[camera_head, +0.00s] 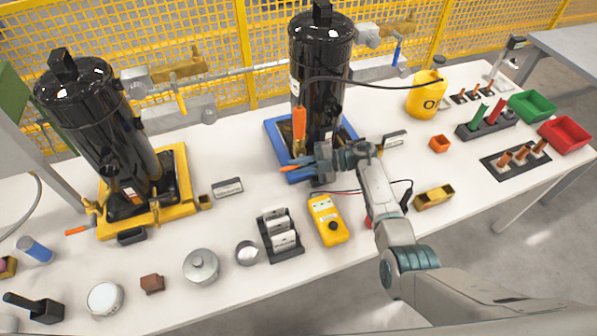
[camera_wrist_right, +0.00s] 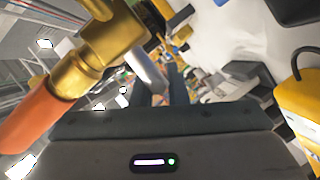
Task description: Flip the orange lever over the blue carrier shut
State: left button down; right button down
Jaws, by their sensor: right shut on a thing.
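The blue carrier (camera_head: 275,138) stands at the middle back of the table and bears a tall black compressor (camera_head: 318,75). An orange handle (camera_head: 299,122) on a brass clamp stands upright at its front left. A second orange lever piece (camera_head: 289,168) sticks out low over the carrier's front edge. My right gripper (camera_head: 312,162) is shut there, on what looks like this low orange lever; the fingers hide the grip. In the right wrist view, a brass clamp (camera_wrist_right: 103,45) with an orange handle (camera_wrist_right: 38,118) is close beside the fingers. My left gripper is not in view.
A yellow carrier (camera_head: 175,165) with another black compressor stands at left. A yellow meter (camera_head: 327,220) and a dark rack (camera_head: 280,240) lie in front of the blue carrier. A black hose runs to a yellow canister (camera_head: 427,95).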

jog(key=shift+f, duration=0.1)
jog(key=c, duration=1.4)
grip_release()
jog(key=shift+w, duration=0.1)
jog(key=shift+c, duration=0.2)
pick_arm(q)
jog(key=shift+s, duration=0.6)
pick_arm(e)
jog(key=shift+d, duration=0.1)
